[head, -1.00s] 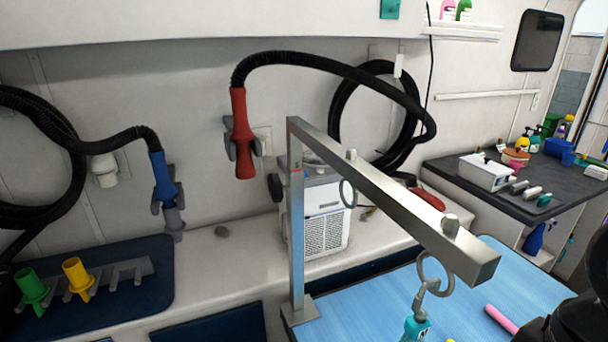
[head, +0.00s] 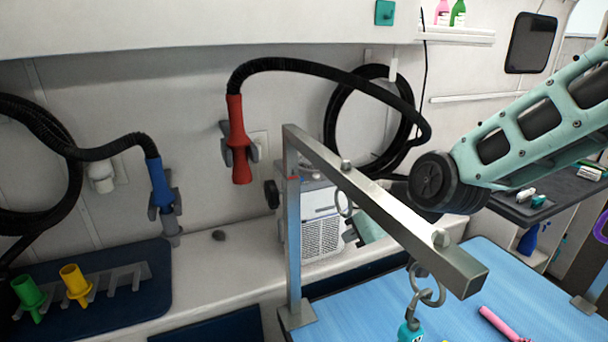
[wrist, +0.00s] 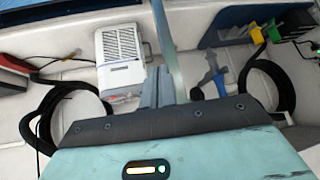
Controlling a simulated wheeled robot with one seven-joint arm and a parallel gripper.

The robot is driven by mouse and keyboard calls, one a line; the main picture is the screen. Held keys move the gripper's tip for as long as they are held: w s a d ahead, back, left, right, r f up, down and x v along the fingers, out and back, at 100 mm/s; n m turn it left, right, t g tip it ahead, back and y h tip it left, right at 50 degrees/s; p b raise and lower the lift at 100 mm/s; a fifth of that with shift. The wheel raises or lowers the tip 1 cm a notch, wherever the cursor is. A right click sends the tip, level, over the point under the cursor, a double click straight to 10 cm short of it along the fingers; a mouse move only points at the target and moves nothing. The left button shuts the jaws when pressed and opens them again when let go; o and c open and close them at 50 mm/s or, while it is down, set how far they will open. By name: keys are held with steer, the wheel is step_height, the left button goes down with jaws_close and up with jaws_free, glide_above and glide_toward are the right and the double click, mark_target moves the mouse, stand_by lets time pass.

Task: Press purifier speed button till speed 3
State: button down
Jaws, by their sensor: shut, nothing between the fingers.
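The purifier, a white box with a grey top and a grille, stands on the bench by the wall behind the metal post (head: 322,236). It also shows in the wrist view (wrist: 122,50), left of my gripper. Its speed button and any speed reading are too small to make out. My gripper (wrist: 155,84) is shut and empty, with its fingers pointing toward the wall side, beside the purifier in the picture. In the head view the end of my arm is just right of the purifier, partly hidden by the metal bar; I cannot tell whether it touches.
A metal grooming arm (head: 395,215) with hanging rings crosses in front of the purifier over the blue table (head: 540,290). A red dryer nozzle (head: 237,140) and a blue one (head: 160,185) hang on the wall. Coiled black hoses flank the purifier. Open bench lies left of it.

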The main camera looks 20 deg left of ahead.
steer(key=w+a+m+t+y, duration=0.1)
steer(key=w+a+t, duration=0.2)
steer(key=w+a, duration=0.3)
steer(key=w+a+r+m+t+y, duration=0.1)
steer(key=w+a+t, duration=0.3)
steer(key=w, duration=0.9)
steer(key=shift+w+a+r+t+y+p, duration=0.3)
steer(key=shift+w+a+y+p, duration=0.25)
steer(key=shift+a, duration=0.35)
steer(key=shift+s, duration=0.15)
steer(key=p, duration=0.5)
glide_above(303, 184)
steer(key=shift+s+d+f, duration=0.15)
steer(key=shift+f, duration=0.8)
steer(key=shift+f+p, duration=0.5)
steer(key=shift+f, duration=1.65)
steer(key=shift+f, duration=0.1)
